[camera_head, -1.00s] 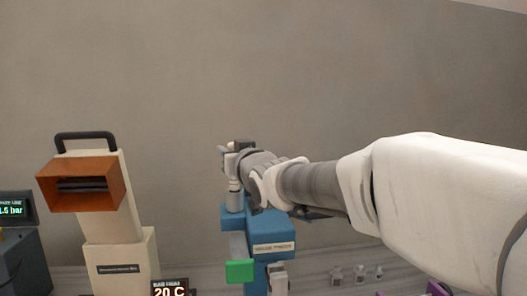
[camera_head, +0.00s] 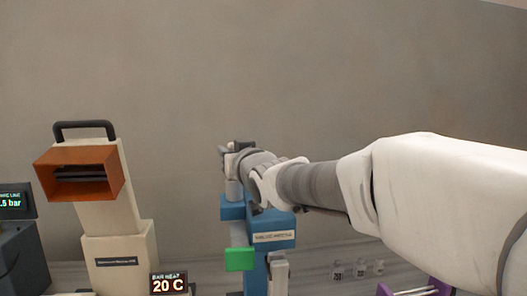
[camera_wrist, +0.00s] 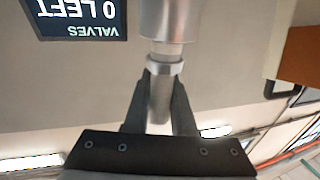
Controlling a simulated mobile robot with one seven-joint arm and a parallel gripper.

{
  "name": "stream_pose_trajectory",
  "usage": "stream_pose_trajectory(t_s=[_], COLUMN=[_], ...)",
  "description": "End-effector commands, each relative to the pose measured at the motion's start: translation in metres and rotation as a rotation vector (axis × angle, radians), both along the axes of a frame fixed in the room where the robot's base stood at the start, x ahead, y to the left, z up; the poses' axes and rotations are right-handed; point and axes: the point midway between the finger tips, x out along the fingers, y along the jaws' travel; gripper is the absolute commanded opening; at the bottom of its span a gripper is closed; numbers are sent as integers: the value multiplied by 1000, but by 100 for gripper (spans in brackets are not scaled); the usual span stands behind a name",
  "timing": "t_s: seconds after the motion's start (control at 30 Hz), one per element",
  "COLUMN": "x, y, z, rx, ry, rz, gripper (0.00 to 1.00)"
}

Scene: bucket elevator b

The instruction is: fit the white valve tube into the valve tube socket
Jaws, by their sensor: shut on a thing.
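My gripper (camera_wrist: 161,85) is shut on a pale tube (camera_wrist: 160,104), gripped just behind its silvery collar. In the wrist view the tube's narrow neck meets a wider pale cylinder (camera_wrist: 168,20); I cannot tell whether this is part of the tube or the socket. In the head view my gripper (camera_head: 236,160) is above the blue machine (camera_head: 270,222), with a short pale cylinder (camera_head: 234,189) upright between them. My gripper and wrist hide the upper part there. The socket's opening and how deep the tube sits cannot be made out.
A cream machine with an orange hopper (camera_head: 85,172) and a black handle stands to the left. A green block (camera_head: 239,259) is on the blue machine's front. A purple rack (camera_head: 430,288) is at lower right. A valve counter sign (camera_wrist: 80,15) reads 0 left.

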Motion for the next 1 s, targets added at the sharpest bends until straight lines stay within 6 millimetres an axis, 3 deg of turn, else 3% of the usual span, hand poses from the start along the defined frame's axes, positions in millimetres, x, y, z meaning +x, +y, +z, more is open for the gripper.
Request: stream_pose_trajectory(t_s=[0.23,0.27,0.43,0.77,1.0], x=[0,0,0,-1,-21], y=[0,0,0,-1,-13], z=[-6,-5,-6,-9,-9], rx=[1,1,0,-3,-4], ry=[-3,-3,0,6,5], rz=[0,0,0,0,-2], gripper=[0,27,58,59,59])
